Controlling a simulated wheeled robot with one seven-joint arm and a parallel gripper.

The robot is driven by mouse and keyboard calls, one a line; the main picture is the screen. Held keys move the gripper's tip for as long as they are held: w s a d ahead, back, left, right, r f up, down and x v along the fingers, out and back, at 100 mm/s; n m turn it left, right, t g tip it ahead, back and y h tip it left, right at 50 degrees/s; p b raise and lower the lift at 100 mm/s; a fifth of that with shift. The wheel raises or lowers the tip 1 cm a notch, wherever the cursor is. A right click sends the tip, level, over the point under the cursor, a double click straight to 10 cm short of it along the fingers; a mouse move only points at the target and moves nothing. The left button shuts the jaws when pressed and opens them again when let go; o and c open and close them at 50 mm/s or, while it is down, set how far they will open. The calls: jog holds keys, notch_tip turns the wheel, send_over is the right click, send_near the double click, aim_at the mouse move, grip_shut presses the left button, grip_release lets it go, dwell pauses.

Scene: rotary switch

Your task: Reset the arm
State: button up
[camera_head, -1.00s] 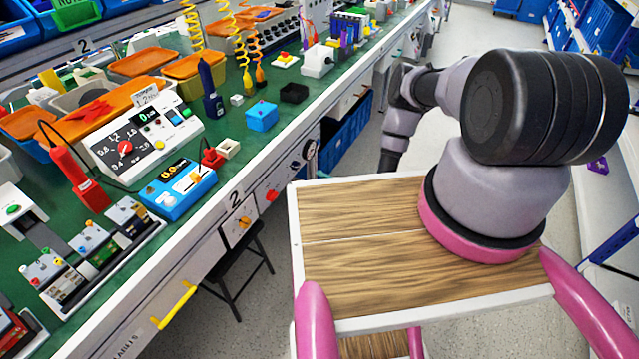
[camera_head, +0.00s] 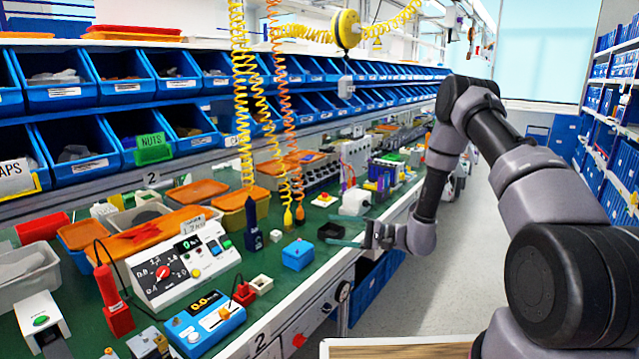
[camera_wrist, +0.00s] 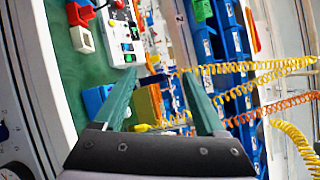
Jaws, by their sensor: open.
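My arm reaches forward along the right of the head view and bends down at the far end. My gripper (camera_head: 330,230) points left over the bench's front edge, near the small black tray. It is open and empty. In the wrist view my gripper (camera_wrist: 160,73) shows two green fingers spread apart, with nothing held between them. The white instrument with a red rotary knob (camera_head: 162,272) stands on the green bench to the left, apart from the gripper. The wrist view is turned sideways.
A blue box (camera_head: 297,254) and a black tray (camera_head: 331,231) lie near the gripper. Yellow coiled hoses (camera_head: 245,110) hang over the bench. Blue bins (camera_head: 75,150) line the back. The aisle floor (camera_head: 400,300) at right is free.

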jog(key=s+d+r+n+g+h, duration=0.25)
jog(key=s+r, duration=0.25)
jog(key=r, duration=0.5)
jog(key=s+d+r+n+g+h, duration=0.1)
jog(key=s+r+n+g+h, duration=0.25)
jog(key=r, duration=0.65)
jog(key=s+d+r+m+t+h, duration=0.4)
jog(key=s+d+r+t+h, duration=0.6)
jog(key=s+d+r, duration=0.5)
jog(key=shift+s+d+r+m+t, duration=0.35)
jog(key=shift+s+d, duration=0.3)
jog(key=shift+s, duration=0.3)
jog(key=shift+f, duration=0.1)
